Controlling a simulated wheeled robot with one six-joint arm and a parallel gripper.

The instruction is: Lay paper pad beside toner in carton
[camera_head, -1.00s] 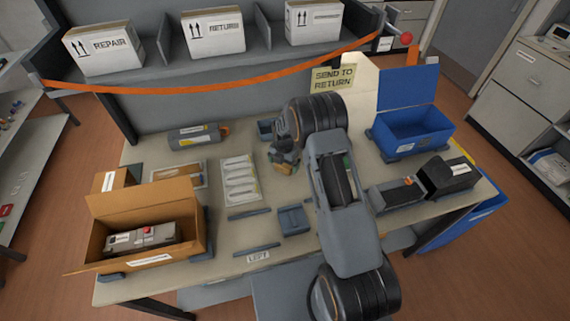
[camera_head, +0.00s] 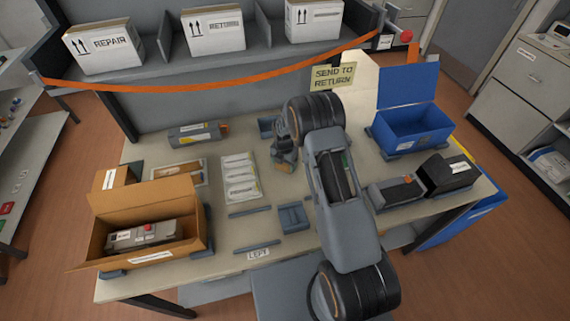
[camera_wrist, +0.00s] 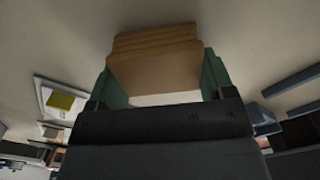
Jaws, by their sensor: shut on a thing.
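The open brown carton (camera_head: 196,231) stands at the front left of the table. The grey toner cartridge (camera_head: 128,238), with a white label and a red spot, lies inside it. In the wrist view, a folded brown paper pad (camera_wrist: 155,68) sits between the two green fingers of my gripper (camera_wrist: 160,84), which is shut on it. In the head view, my gripper (camera_head: 284,158) is small and dark, near the table's middle back, to the right of the carton and well apart from it. The pad is hard to make out there.
White packs (camera_head: 240,176) lie between the carton and my gripper. Another cartridge (camera_head: 195,134) lies at the back left. A blue bin (camera_head: 413,134) and a black box (camera_head: 449,177) are on the right. An orange strap (camera_head: 230,86) crosses behind the table.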

